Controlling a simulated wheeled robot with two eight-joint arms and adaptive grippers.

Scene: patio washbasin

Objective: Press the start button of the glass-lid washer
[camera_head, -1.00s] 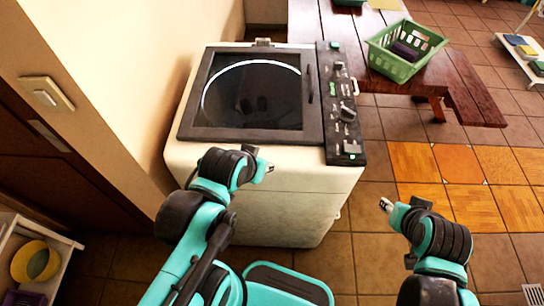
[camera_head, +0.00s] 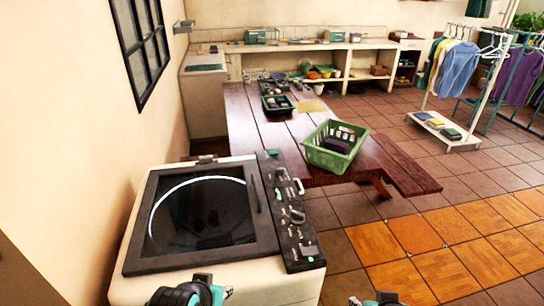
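The glass-lid washer (camera_head: 148,262) stands at the lower left with its dark-framed glass lid (camera_head: 203,215) closed. A black control panel (camera_head: 284,222) runs along the lid's right side. It carries knobs, small switches, a green button (camera_head: 273,153) at the far end and a pale greenish square button (camera_head: 308,250) at the near end. The labels are too small to read. My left gripper (camera_head: 220,292) is at the bottom edge in front of the washer, left of the panel and apart from it. My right gripper (camera_head: 356,301) barely shows at the bottom edge, right of the washer. Neither gripper's finger opening is clear.
A wooden table (camera_head: 262,135) behind the washer holds a green basket (camera_head: 337,150) with dark items and a dark tray (camera_head: 277,105). A bench (camera_head: 405,165) adjoins it. A wall is close on the left. Tiled floor (camera_head: 420,240) is open on the right; a clothes rack (camera_head: 480,75) stands beyond.

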